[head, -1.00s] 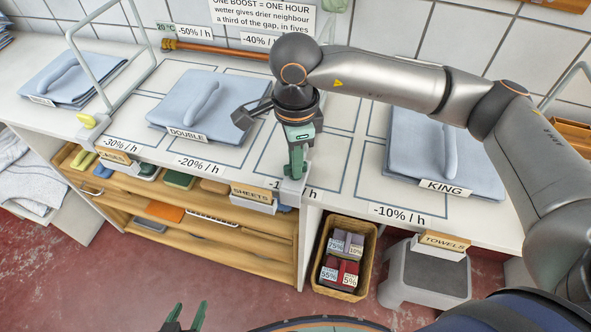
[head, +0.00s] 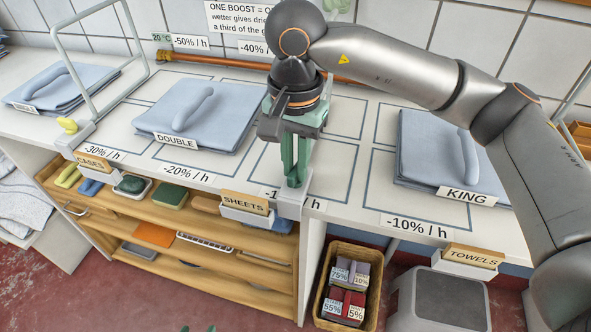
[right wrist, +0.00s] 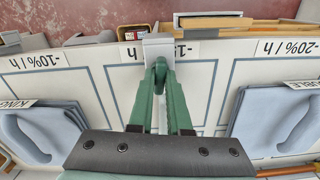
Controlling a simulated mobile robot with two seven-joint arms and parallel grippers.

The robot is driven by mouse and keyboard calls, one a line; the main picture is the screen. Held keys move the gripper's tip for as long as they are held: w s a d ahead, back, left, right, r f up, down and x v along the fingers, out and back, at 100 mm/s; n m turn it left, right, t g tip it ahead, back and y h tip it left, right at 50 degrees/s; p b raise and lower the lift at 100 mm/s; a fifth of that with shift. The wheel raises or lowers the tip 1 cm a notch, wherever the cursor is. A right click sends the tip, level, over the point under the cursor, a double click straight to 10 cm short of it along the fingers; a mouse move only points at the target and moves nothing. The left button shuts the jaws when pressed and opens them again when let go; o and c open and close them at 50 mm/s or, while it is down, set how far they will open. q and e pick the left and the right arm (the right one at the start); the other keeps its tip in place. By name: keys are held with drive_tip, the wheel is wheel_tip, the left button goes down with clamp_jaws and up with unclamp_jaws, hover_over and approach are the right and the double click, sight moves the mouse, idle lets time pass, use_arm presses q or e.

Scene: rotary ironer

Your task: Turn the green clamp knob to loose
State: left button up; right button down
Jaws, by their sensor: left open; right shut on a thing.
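A pale grey clamp (head: 291,203) sits on the front edge of the white counter, right of the SHEETS label; it also shows in the right wrist view (right wrist: 158,48). My right gripper (head: 294,180) points down over it and is shut on the green clamp knob (right wrist: 160,70). The knob shows between the fingertips in the right wrist view. The green fingers hide most of it in the head view, and I cannot read its setting. My left gripper (head: 198,328) shows only its green fingertips, apart and empty, at the bottom edge.
A clamp with a yellow knob (head: 67,125) and a wire frame stand at the left. Folded blue stacks marked DOUBLE (head: 225,112) and KING (head: 425,155) flank the right gripper. Below are wooden shelves and a basket (head: 327,317) of coloured blocks.

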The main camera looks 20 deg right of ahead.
sight(295, 169)
drive_tip(key=shift+n, duration=0.4)
use_arm(q)
drive_tip(key=shift+s+a+f+b, duration=0.25)
drive_tip(key=shift+s+f+b, duration=0.15)
drive_tip(key=shift+f, duration=0.2)
use_arm(e)
drive_tip(key=shift+n, duration=0.5)
use_arm(q)
drive_tip(key=shift+w, duration=0.1)
use_arm(e)
drive_tip(key=c, duration=0.9)
unclamp_jaws()
drive_tip(key=shift+o, duration=0.2)
use_arm(q)
drive_tip(key=shift+w+d+r+p, duration=0.1)
drive_tip(key=shift+d+r+p, duration=0.05)
drive_tip(key=shift+r+p, duration=0.85)
use_arm(e)
wheel_tip(295, 169, up, 13)
drive_tip(key=shift+f, duration=0.2)
use_arm(q)
drive_tip(key=shift+f, duration=0.1)
